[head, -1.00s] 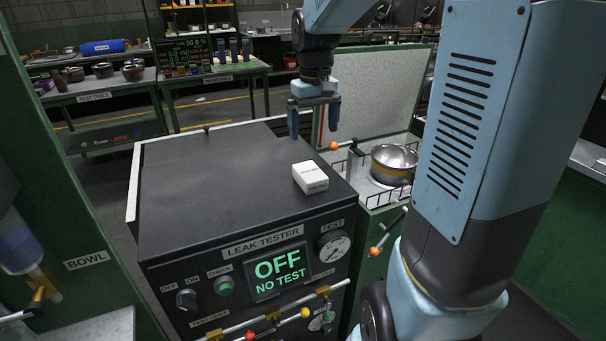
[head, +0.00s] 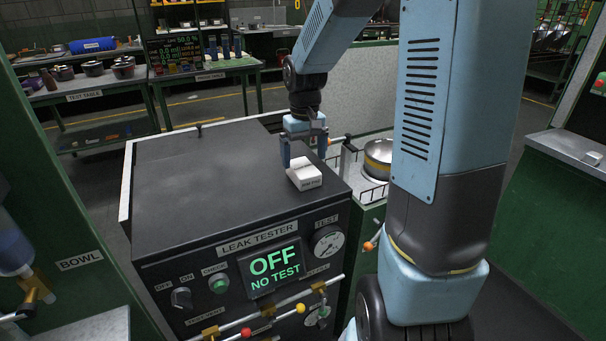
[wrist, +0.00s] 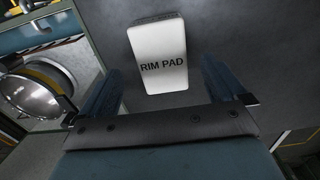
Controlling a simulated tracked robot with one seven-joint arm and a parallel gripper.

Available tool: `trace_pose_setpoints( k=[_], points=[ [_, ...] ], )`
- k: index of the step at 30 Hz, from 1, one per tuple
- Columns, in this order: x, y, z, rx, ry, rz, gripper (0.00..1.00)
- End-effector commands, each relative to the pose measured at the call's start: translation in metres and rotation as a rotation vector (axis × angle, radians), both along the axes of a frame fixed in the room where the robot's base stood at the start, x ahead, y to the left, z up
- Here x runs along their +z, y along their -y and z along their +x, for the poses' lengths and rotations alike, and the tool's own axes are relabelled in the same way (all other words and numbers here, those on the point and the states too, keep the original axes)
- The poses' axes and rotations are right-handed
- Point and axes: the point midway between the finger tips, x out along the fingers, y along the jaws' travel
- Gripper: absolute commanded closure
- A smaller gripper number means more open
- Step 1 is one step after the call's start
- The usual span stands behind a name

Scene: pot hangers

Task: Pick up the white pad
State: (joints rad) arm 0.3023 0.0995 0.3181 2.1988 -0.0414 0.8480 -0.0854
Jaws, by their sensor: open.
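The white pad (head: 305,176) lies on the dark top of the leak tester (head: 215,180), near its right edge. In the wrist view the pad (wrist: 158,50) shows its label "RIM PAD" and lies ahead of the fingers, between their lines. My gripper (head: 303,157) is open and empty, just above and behind the pad in the head view. In the wrist view the two blue fingers of my gripper (wrist: 160,85) stand apart, one to each side of the pad's near end. I cannot tell the exact height of the fingertips over the tester top.
A metal pot (head: 378,158) stands in a wire-railed bay right of the tester; it also shows in the wrist view (wrist: 32,92). A light panel (head: 365,95) rises behind the bay. The tester's top left of the pad is clear.

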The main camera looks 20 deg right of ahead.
Motion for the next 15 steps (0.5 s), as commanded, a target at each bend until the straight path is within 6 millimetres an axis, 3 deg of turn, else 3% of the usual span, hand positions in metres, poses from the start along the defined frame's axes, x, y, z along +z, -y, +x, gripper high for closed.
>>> trace_pose_setpoints(
  k=[9, 15],
  points=[
    [-0.040, -0.002, 0.003, 0.000, -0.004, 0.000, 0.02],
    [-0.050, -0.002, 0.003, 0.000, -0.001, 0.000, 0.02]
  ],
)
